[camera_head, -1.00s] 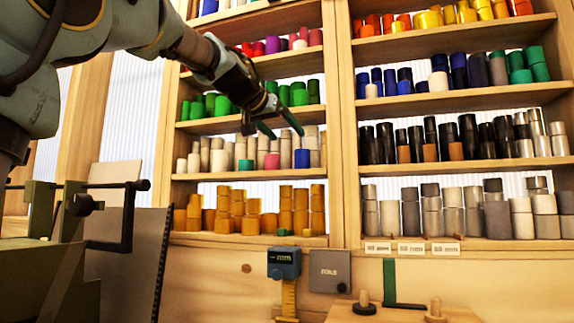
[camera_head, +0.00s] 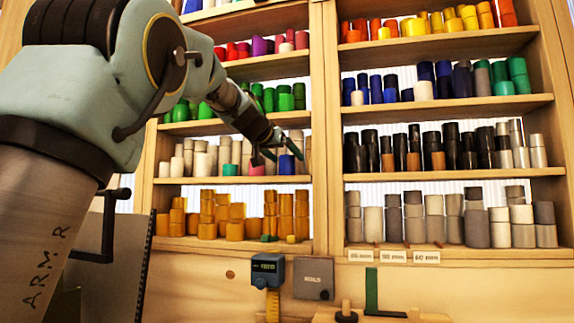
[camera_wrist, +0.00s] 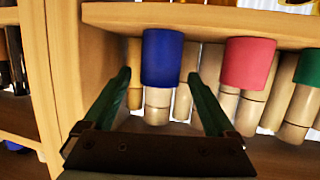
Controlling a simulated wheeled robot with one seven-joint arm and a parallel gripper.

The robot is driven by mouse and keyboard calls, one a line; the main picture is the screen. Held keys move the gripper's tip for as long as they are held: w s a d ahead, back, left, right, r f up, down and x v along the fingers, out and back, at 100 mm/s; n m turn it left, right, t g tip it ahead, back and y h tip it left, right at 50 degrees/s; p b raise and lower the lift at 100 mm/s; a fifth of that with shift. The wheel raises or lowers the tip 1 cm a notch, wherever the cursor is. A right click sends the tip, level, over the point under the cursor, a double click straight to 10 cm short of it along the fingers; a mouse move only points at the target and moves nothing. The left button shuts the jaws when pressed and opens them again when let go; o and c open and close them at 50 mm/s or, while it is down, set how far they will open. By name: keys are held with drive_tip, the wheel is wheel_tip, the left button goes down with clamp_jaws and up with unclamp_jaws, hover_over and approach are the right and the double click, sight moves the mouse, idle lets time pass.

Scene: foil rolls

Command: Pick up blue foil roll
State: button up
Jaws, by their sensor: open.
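The blue foil roll (camera_head: 286,164) stands upright at the front of the cream-roll shelf, near its right end, in the head view. In the wrist view, which is upside down, the blue roll (camera_wrist: 162,52) lies between the tips of my two green fingers. My gripper (camera_wrist: 158,82) is open, with a visible gap on each side of the roll; I see no contact. In the head view my gripper (camera_head: 280,152) is at the roll and partly covers its upper part. A pink roll (camera_wrist: 248,62) and a green roll (camera_wrist: 309,68) stand beside it.
Cream rolls (camera_wrist: 228,102) stand behind the blue one. The upright shelf post (camera_head: 326,130) is close on its right. The shelf board (camera_head: 220,181) runs under the rolls, and the green-roll shelf (camera_head: 290,116) is above.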

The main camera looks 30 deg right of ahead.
clamp_jaws()
idle(0.7)
